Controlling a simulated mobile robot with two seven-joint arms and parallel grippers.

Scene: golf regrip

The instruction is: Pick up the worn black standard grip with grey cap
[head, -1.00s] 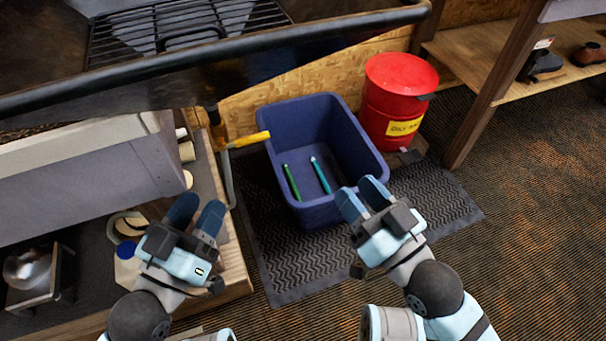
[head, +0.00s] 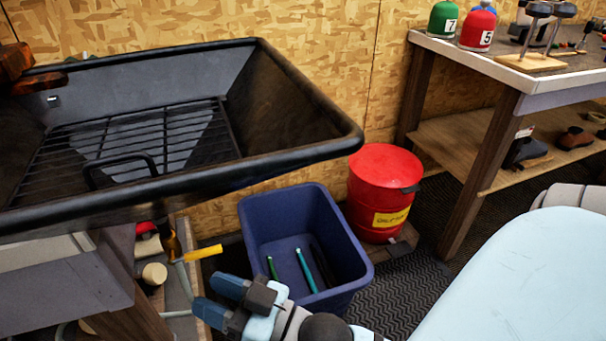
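In the head view a dark, slim grip (head: 323,266) lies in the blue bin (head: 252,225), leaning by the right inner wall. It looks black, but I cannot make out a grey cap or its wear. My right gripper (head: 207,294) is low in the picture, in front and left of the bin, apart from the grips. Its two blue fingers are spread with nothing seen between them. My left gripper is not in view.
A teal grip (head: 306,271) and a green grip (head: 272,267) are also in the bin. A black hopper with a grate (head: 300,95) overhangs at left. A red can (head: 378,190) stands right of the bin. A yellow-handled tool (head: 205,252) is left of it.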

